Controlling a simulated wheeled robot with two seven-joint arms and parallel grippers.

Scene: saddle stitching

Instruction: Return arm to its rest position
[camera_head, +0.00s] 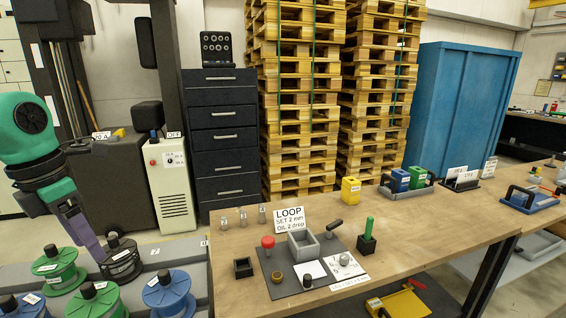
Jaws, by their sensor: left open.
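My left arm comes in at the left edge, with a green and black forearm. My left gripper (97,252) is a purple piece pointing down over the spools at the lower left, left of the workbench (420,225). Its tip is close to a black spool (121,262); I cannot tell whether they touch. The jaws are open, and I see nothing held in them. My right gripper is not in view.
Green spools (60,272) and a blue spool (168,296) stand on a grey rack below my left gripper. Drawers (221,140) and pallets (300,110) stand behind.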

